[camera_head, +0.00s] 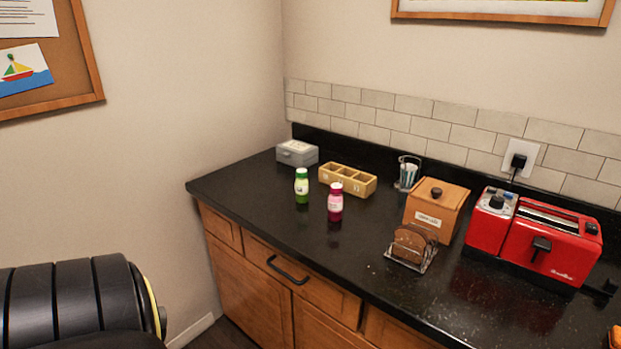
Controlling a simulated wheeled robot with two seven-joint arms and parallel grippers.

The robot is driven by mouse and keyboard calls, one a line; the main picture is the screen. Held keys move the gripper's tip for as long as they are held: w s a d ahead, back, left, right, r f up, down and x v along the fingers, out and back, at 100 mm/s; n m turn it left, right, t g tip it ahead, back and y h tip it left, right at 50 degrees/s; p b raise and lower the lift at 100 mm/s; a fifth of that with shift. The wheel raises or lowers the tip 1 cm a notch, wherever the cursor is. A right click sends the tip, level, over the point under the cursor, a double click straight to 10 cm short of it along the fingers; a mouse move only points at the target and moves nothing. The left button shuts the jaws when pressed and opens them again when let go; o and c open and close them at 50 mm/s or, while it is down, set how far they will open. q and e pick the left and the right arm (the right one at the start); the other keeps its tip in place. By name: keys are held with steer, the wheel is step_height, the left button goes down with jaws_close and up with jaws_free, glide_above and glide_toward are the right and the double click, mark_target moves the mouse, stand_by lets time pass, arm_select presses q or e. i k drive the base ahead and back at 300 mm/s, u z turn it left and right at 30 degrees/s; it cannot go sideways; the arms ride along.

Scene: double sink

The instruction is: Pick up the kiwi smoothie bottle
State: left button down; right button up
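Neither of my grippers is in view. A black rounded part at the lower left seems to be mine and is far from the bottles.
Behind the bottles are a grey box (297,153) and a yellow compartment tray (347,180). To the right are a wooden box (436,207), a rack with bread slices (412,245) and a red toaster (540,240). The counter's left front (262,215) is clear.

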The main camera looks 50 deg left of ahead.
mark_target(301, 184)
steer(key=u, duration=0.45)
steer(key=k, duration=0.55)
steer(key=u, duration=1.6)
steer(key=i, duration=1.75)
steer(key=z, duration=0.9)
steer(key=i, duration=0.25)
steer(key=z, duration=0.25)
